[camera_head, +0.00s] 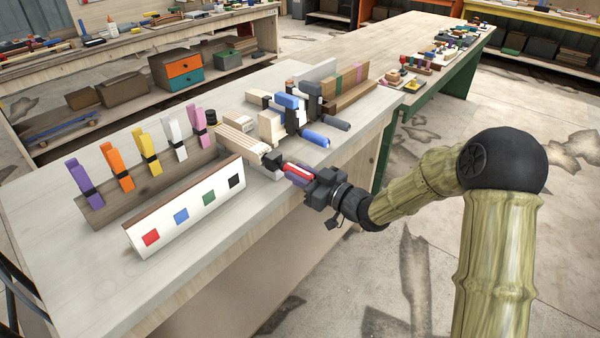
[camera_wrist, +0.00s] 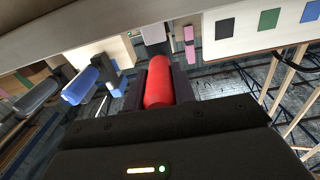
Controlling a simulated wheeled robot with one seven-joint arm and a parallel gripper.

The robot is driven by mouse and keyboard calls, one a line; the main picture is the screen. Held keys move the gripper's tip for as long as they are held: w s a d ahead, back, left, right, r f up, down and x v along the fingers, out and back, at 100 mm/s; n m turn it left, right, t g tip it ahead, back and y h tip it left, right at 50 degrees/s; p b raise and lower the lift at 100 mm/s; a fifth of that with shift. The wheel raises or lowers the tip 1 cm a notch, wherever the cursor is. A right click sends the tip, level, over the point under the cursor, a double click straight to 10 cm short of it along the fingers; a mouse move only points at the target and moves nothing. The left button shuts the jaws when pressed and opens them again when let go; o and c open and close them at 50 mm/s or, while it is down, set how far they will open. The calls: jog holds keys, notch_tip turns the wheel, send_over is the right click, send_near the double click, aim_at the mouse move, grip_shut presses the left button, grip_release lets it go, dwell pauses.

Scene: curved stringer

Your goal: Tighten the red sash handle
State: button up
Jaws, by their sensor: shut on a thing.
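The red sash handle (camera_head: 298,170) sticks out toward me at the front edge of the bench, on a dark clamp head (camera_head: 272,160) beside a stack of pale strips (camera_head: 238,138). My gripper (camera_head: 302,174) is shut around the handle, with a finger on either side. In the wrist view the red handle (camera_wrist: 159,84) lies between the two dark fingers, its near end close to the gripper body. The fingers hide parts of its sides. How tight the clamp is cannot be told.
A blue handle (camera_head: 314,138) and a dark handle (camera_head: 337,123) stick out further along the same edge. A white board with coloured squares (camera_head: 190,222) stands to the left. Several coloured clamps (camera_head: 146,146) stand behind it. The bench's front left is clear.

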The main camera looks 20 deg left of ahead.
jog(key=shift+f, duration=0.2)
jog(key=o, duration=1)
jog(key=shift+d, duration=0.1)
jog(key=shift+r, duration=0.1)
jog(key=v, duration=1.7)
jog(key=shift+s, duration=0.15)
jog(key=shift+d, duration=0.1)
